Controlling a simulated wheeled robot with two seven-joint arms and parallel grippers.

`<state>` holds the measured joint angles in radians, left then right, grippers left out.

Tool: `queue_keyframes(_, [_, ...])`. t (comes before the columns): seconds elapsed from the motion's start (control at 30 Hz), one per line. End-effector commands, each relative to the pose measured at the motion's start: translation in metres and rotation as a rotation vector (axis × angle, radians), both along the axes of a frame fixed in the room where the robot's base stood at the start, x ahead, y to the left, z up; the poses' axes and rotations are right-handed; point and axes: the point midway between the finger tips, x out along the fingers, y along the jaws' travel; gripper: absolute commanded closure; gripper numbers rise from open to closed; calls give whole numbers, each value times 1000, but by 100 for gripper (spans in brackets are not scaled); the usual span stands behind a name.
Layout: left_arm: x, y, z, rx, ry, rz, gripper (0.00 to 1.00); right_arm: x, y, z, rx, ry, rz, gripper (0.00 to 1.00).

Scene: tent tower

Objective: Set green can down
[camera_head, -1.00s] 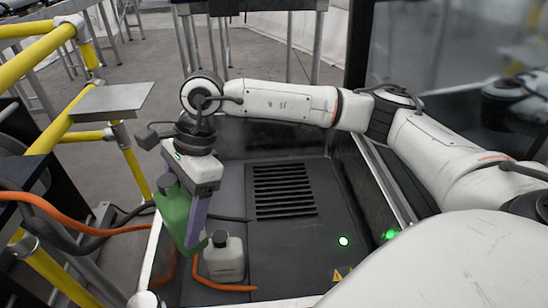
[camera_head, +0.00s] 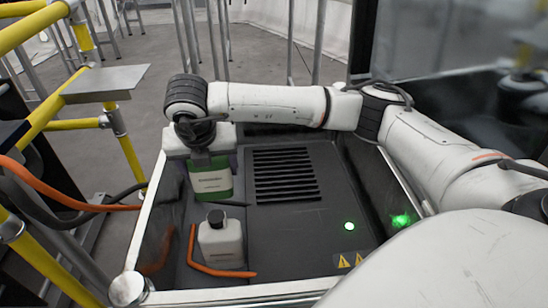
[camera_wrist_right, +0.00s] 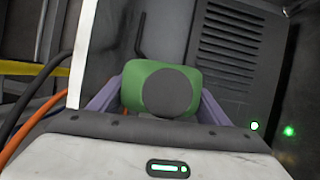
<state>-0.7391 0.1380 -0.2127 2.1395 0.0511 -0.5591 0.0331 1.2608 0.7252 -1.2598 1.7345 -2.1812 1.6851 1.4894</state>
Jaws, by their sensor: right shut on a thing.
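The green can (camera_head: 211,183) is upright with its pale label facing the head camera, over the back left of the dark deck. My right gripper (camera_head: 209,160) is above it and shut on it; the fingers barely show in the head view. In the right wrist view the green can (camera_wrist_right: 133,82) with its dark round cap sits between the two purple fingers of the right gripper (camera_wrist_right: 160,97). I cannot tell whether the can's base touches the deck. My left gripper is not in view.
A white can (camera_head: 220,243) with a black cap stands on the deck (camera_head: 300,235) in front of the green can. A vented panel (camera_head: 284,175) lies to the right. Yellow rails (camera_head: 128,165) stand left, outside the deck's pale rim.

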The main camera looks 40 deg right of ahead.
Motion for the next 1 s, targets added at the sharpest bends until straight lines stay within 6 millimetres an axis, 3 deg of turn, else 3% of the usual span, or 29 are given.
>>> queue_keyframes(0.1, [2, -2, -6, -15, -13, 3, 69, 2, -11, -11, 1, -3, -227, 71])
queue_keyframes(0.3, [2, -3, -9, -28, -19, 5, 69, 1, -21, -19, 3, -3, -436, 71])
queue_keyframes(0.83, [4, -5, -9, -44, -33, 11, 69, 0, -22, -80, 4, -3, -459, 71])
queue_keyframes(1.0, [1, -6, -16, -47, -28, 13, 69, 0, -22, -109, 3, 0, -459, 71])
